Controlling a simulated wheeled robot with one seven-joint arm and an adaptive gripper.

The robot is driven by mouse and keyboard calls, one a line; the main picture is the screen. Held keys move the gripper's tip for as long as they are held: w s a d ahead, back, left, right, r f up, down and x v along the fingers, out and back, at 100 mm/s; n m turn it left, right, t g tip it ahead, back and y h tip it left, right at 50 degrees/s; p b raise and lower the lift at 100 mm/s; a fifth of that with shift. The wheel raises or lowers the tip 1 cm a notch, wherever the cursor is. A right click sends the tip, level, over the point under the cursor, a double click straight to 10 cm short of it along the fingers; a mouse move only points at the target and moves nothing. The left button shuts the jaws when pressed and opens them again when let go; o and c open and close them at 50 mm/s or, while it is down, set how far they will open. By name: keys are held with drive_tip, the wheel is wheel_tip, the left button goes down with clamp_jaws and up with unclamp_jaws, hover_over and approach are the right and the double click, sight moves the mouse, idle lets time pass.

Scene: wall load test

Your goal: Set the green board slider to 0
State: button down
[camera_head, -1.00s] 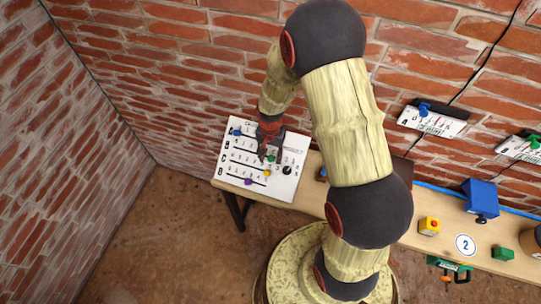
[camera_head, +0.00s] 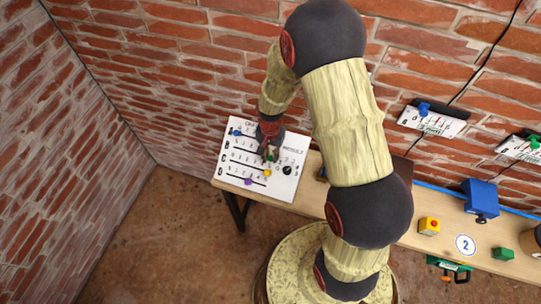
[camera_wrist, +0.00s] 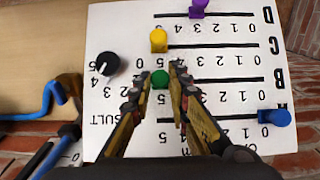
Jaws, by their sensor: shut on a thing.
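The white slider board (camera_head: 231,185) stands tilted against the wall end of the workbench, with several lettered, numbered tracks. The yellow slider (camera_wrist: 158,40) is at the 5 end of the adjacent row. The purple slider (camera_wrist: 198,8) is partway along its row. The blue slider is at 0.
A black dial (camera_wrist: 108,64) is on the board beside the tracks. The workbench (camera_head: 408,238) runs right, with a blue box (camera_head: 481,197), a yellow button box (camera_head: 429,226) and a green block (camera_head: 503,253). Brick walls enclose the left corner.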

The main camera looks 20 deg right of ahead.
idle(0.4)
drive_tip(key=b, duration=0.2)
hover_over(232, 152)
drive_tip(key=shift+s+d, duration=0.35)
drive_tip(key=shift+d, duration=0.05)
drive_tip(key=shift+w+a+r, duration=0.1)
drive_tip(key=shift+w+a, duration=0.2)
drive_tip(key=c, duration=1.8)
unclamp_jaws()
drive_tip(key=shift+a, duration=0.15)
drive_tip(key=shift+o, duration=0.6)
wheel_tip(232, 152, up, 12)
